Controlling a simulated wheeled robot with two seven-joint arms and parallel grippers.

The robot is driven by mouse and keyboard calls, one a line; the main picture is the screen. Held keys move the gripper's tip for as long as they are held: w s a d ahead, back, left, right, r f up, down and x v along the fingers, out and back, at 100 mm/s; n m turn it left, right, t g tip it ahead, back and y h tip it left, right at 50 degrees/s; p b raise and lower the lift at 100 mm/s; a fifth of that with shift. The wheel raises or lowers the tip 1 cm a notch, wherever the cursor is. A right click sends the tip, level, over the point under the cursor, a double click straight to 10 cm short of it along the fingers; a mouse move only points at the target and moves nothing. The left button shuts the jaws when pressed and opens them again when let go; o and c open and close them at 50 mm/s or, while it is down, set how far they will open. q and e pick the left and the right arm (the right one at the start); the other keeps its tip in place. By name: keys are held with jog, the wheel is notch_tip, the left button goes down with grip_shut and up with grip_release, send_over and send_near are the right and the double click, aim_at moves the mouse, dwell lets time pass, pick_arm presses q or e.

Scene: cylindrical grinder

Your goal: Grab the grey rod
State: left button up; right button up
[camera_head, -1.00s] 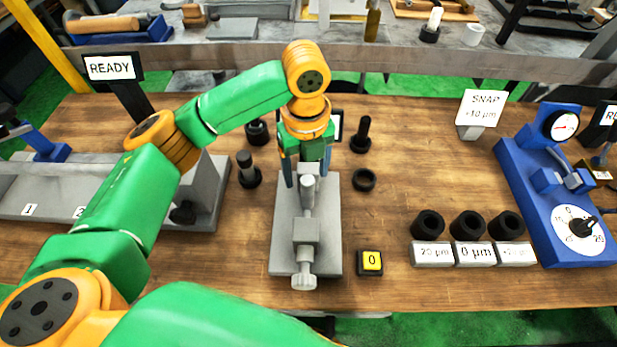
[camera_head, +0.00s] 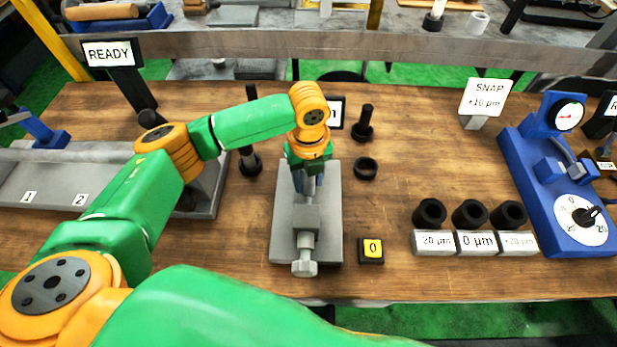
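The grey rod (camera_head: 309,188) is mostly hidden in the head view behind the fingers of my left gripper (camera_head: 308,182). It is at the grey fixture (camera_head: 335,215), which has a block and a screw knob at its front end. My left gripper points down over the fixture, with its fingers close around the rod's place. Whether the fingers press on the rod cannot be seen. My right gripper is not in view.
A blue gauge stand (camera_head: 545,190) is at the right.

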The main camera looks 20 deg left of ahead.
pick_arm(q)
grip_shut()
dwell(1.1)
